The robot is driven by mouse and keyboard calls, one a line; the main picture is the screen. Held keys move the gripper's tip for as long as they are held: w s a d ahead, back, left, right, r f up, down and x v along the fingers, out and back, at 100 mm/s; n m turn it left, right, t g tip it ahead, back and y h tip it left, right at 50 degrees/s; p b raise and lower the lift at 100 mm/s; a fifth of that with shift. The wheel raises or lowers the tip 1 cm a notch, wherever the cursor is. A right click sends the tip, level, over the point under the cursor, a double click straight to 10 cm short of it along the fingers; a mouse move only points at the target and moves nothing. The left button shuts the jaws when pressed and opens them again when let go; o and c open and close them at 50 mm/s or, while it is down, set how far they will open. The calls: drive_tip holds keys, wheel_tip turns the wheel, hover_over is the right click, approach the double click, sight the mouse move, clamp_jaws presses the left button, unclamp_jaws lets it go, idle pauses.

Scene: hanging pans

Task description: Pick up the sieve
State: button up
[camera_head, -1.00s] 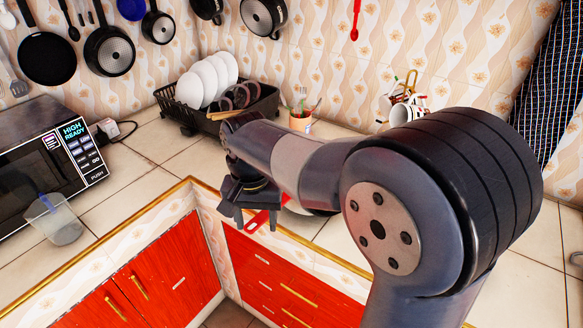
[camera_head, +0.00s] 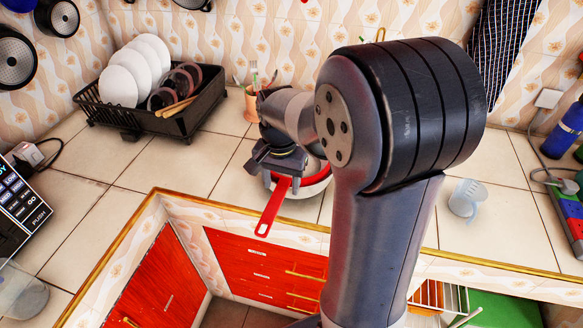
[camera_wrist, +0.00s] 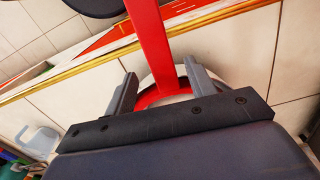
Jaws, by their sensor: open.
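The sieve has a long red handle (camera_head: 272,208) that sticks out over the counter's front edge, and a round red-rimmed bowl (camera_head: 318,182) on the counter. My arm hides part of the bowl. My gripper (camera_head: 277,168) is over the handle near where it meets the bowl. In the wrist view, the red handle (camera_wrist: 151,35) runs down between the two spread fingers of my gripper (camera_wrist: 160,72), with the pale bowl and red rim (camera_wrist: 146,99) beyond. My gripper is open. I cannot tell whether a finger touches the handle.
A black dish rack (camera_head: 150,115) with white plates stands back left, with an orange utensil cup (camera_head: 254,103) beside it. A clear measuring cup (camera_head: 466,198) and blue bottle (camera_head: 566,130) stand at right. The tiled counter left of the sieve is clear.

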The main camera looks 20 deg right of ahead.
sight(279, 191)
drive_tip(key=shift+s+a+f+p, duration=0.1)
drive_tip(key=shift+a+f+p, duration=0.1)
drive_tip(key=shift+f, duration=1.15)
drive_tip(key=shift+a+f+p, duration=0.1)
drive_tip(key=shift+f+p, duration=0.1)
drive_tip(key=shift+f, duration=1.15)
drive_tip(key=shift+c, duration=0.4)
clamp_jaws()
drive_tip(key=shift+r, duration=0.15)
drive_tip(key=shift+r, duration=4.45)
drive_tip(key=shift+r+p, duration=0.7)
drive_tip(key=shift+r, duration=0.95)
